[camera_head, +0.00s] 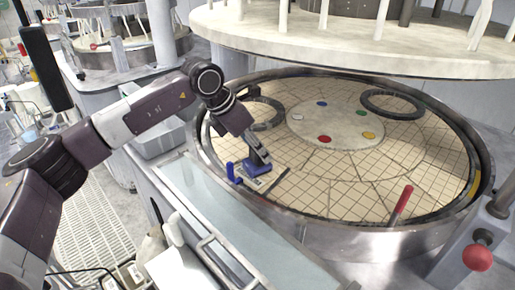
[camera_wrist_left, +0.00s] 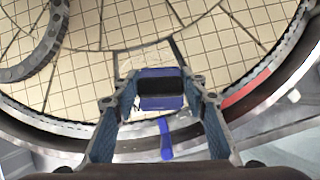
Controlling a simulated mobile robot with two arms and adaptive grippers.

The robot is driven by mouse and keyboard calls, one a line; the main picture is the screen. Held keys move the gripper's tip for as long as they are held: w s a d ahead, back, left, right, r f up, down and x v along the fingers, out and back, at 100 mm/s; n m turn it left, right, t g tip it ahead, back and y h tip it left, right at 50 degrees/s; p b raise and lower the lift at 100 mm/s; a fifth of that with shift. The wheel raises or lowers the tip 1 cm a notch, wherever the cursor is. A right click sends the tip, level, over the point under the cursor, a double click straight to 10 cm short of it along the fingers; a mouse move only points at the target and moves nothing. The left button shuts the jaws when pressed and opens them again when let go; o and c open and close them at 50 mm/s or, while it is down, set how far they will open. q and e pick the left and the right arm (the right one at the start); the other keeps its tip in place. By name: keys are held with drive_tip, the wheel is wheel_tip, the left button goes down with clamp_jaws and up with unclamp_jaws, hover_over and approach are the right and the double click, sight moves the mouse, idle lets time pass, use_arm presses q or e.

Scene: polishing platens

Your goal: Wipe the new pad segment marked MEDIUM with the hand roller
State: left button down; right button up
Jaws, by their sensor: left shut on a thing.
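My left gripper (camera_head: 258,164) is low over the front left of the tiled platen (camera_head: 345,190). In the left wrist view, its fingers are shut on a dark blue block with a blue handle (camera_wrist_left: 165,138), which looks like the hand roller (camera_wrist_left: 162,102). The handle points toward the platen's rim. A pale, whitish patch (camera_wrist_left: 150,52) shows on the tan gridded surface just beyond the roller, between dark seams. I cannot read any MEDIUM marking, and cannot tell whether the roller touches the pad. My right gripper is not in view.
A metal rim (camera_head: 345,238) surrounds the platen. Two dark rings (camera_head: 392,104) lie on it around a pale centre disc (camera_head: 325,122) with coloured dots. A red-handled stick (camera_head: 401,204) stands at the front. A large pale upper plate (camera_head: 350,45) hangs above. A red knob (camera_head: 477,257) is at lower right.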

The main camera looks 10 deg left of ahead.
use_arm(q)
drive_tip(key=shift+f+b, duration=0.8)
drive_tip(key=shift+f, duration=0.1)
drive_tip(key=shift+w+d, duration=0.1)
